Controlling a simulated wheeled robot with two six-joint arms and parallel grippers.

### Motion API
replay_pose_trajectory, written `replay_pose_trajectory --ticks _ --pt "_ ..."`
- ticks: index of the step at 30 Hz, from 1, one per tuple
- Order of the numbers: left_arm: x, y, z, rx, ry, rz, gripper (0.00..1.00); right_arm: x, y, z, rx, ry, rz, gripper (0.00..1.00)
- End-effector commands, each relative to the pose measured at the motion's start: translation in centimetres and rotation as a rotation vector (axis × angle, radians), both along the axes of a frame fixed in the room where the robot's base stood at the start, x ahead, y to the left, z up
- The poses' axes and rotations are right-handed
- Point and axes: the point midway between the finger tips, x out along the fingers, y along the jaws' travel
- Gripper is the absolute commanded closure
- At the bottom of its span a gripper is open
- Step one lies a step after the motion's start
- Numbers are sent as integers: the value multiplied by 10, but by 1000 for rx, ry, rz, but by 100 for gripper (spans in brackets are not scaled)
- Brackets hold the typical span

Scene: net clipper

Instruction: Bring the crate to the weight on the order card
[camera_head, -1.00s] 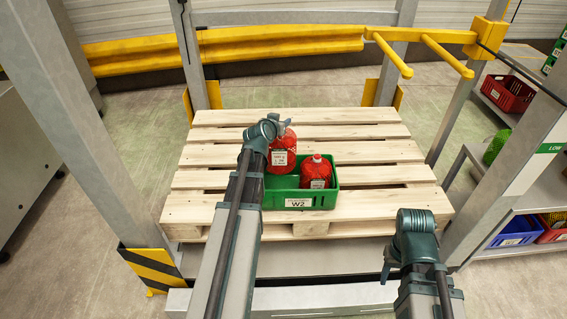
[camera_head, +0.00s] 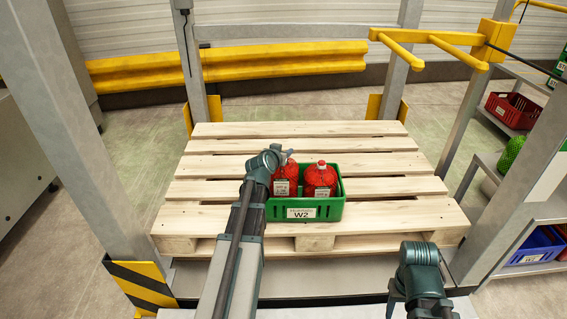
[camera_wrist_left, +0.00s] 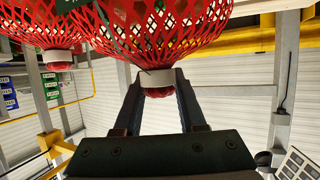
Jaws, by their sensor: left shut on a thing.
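The green crate (camera_head: 330,212), with a white label reading W2, sits on the wooden pallet. Two filled red net bags are in it, the left bag (camera_head: 287,181) and the right bag (camera_head: 320,180). My left gripper (camera_head: 283,156) is at the top of the left bag. In the left wrist view my left gripper (camera_wrist_left: 157,84) is shut on that bag's neck, at its white collar (camera_wrist_left: 160,77). The right bag (camera_wrist_left: 57,57) hangs at the left there. My right gripper (camera_head: 393,296) is low, in front of the pallet; its jaw opening is unclear. I cannot make out an order card.
The pallet (camera_head: 390,163) is bare behind and right of the crate. Grey posts (camera_head: 88,150) stand on both sides. Yellow prongs (camera_head: 430,45) stick out at upper right. Shelves at right hold a red crate (camera_head: 512,108), a blue crate (camera_head: 535,248) and a green net bag (camera_head: 511,152).

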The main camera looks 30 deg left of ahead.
Motion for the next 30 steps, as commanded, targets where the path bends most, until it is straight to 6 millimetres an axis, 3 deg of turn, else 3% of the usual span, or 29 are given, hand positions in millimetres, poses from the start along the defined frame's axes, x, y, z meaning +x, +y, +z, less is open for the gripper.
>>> replay_pose_trajectory --ticks 1,6,20,21,26,30 --pt "0 0 -13 1 -1 1 100 0 0 -13 1 0 1 50" --pt "0 0 -33 1 -1 1 100 0 1 -33 4 0 5 50" --pt "0 0 -37 1 -1 1 100 0 1 -37 5 0 7 50" --pt "0 0 -36 0 0 0 56 0 1 -36 5 0 7 50" --pt "0 0 -36 0 0 0 30 0 1 -36 5 0 7 50" --pt "0 0 -36 0 0 0 30 0 1 -36 5 0 7 50"
